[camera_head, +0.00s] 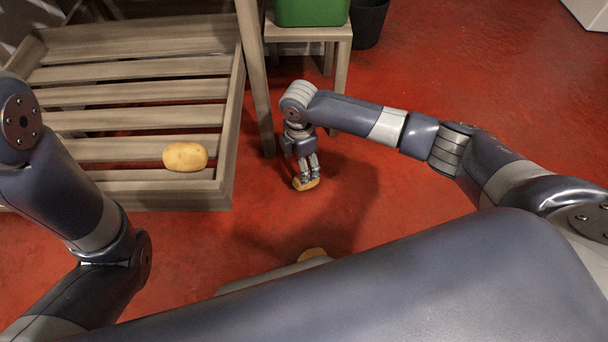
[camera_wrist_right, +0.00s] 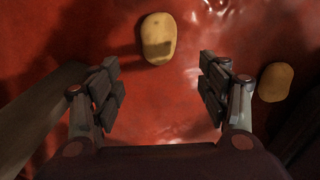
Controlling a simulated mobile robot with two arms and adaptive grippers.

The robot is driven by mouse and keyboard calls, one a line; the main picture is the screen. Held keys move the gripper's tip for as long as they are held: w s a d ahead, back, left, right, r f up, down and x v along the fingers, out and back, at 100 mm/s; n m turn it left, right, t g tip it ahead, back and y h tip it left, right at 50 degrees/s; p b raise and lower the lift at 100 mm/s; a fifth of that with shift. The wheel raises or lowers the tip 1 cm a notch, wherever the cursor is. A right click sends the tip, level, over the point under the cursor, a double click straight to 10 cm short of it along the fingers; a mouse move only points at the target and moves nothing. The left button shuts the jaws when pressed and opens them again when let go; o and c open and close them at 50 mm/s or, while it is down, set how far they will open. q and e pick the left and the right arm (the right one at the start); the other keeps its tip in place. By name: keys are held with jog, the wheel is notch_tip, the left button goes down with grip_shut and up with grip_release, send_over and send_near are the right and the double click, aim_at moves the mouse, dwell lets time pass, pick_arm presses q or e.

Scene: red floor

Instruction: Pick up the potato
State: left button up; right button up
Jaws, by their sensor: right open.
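A yellow-brown potato (camera_head: 305,184) lies on the red floor directly below my right gripper (camera_head: 308,170) in the head view. In the right wrist view, that potato (camera_wrist_right: 158,38) shows beyond the gap between the spread fingers of my right gripper (camera_wrist_right: 159,80), roughly centred between them. The right gripper is open and empty, pointing down. A second potato (camera_wrist_right: 276,82) lies right of the fingers in the wrist view. Another potato (camera_head: 185,157) rests on the slatted wooden rack (camera_head: 130,68). A potato (camera_head: 313,253) is partly hidden behind my body. My left gripper is out of view.
A wooden stand (camera_head: 341,34) with a green crate (camera_head: 311,12) is just behind the right gripper, its legs close by. A dark bin (camera_head: 368,20) stands beside it. The rack's right edge is left of the gripper. Red floor to the right is clear.

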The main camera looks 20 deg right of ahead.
jog(key=b, duration=0.3)
send_over(296, 182)
jog(key=d, duration=0.2)
jog(key=f, duration=0.4)
jog(key=shift+a+f, duration=0.2)
jog(key=shift+f, duration=0.2)
jog(key=f+b, duration=0.2)
jog(key=b, duration=0.1)
jog(key=f+b, duration=0.2)
jog(key=f, duration=0.1)
jog(key=shift+w+d+b, duration=0.1)
jog(key=shift+d+b, duration=0.1)
jog(key=shift+b, duration=0.2)
jog(key=c, duration=1.2)
